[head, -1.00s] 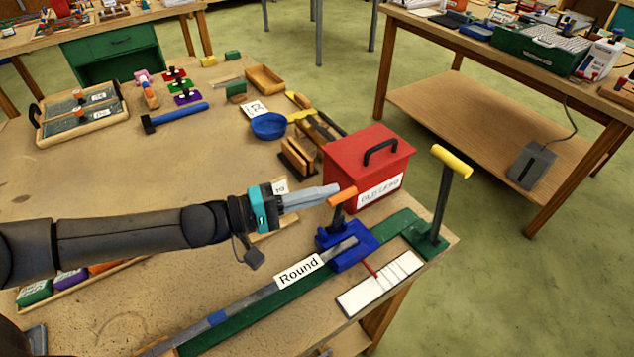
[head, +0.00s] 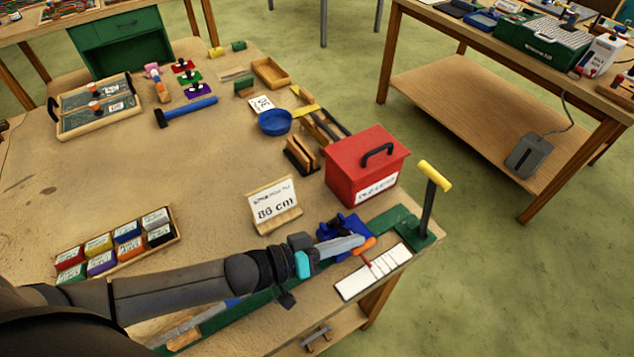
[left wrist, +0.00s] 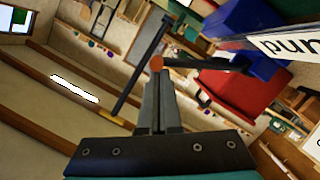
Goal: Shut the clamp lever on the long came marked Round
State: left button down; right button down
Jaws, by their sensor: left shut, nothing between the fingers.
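The blue clamp (head: 332,230) sits on the green bench jig at its right end, partly behind my left arm. Its dark lever (left wrist: 205,64) runs out from the blue body in the left wrist view and ends in an orange tip (left wrist: 157,63). The orange tip also shows low in the head view (head: 369,243). My left gripper (head: 360,243) is shut and empty, its fingertips at the orange tip, seemingly touching it. The long came's white label (left wrist: 290,45) shows partly in the left wrist view; my arm hides it in the head view. My right gripper is not in view.
A red box (head: 350,178) stands behind the clamp. A yellow-topped post (head: 430,200) rises at the jig's right end. A white striped card (head: 375,272) lies in front. An "86 cm" sign (head: 274,203) stands behind my arm. The table's middle is clear.

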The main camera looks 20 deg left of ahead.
aim_at(353, 256)
pick_arm(q)
jog(key=shift+s+d+f+m+y, duration=0.25)
jog(key=shift+f+m, duration=0.15)
jog(key=shift+f, duration=0.1)
jog(key=shift+s+d+f+m+y, duration=0.15)
jog(key=shift+d+f+m, duration=0.05)
jog(key=shift+f+m, duration=0.25)
jog(key=shift+s+d+f, duration=0.15)
jog(key=shift+d+f, duration=0.1)
jog(key=shift+f, duration=0.35)
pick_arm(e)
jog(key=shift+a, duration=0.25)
pick_arm(q)
jog(key=shift+r, duration=0.1)
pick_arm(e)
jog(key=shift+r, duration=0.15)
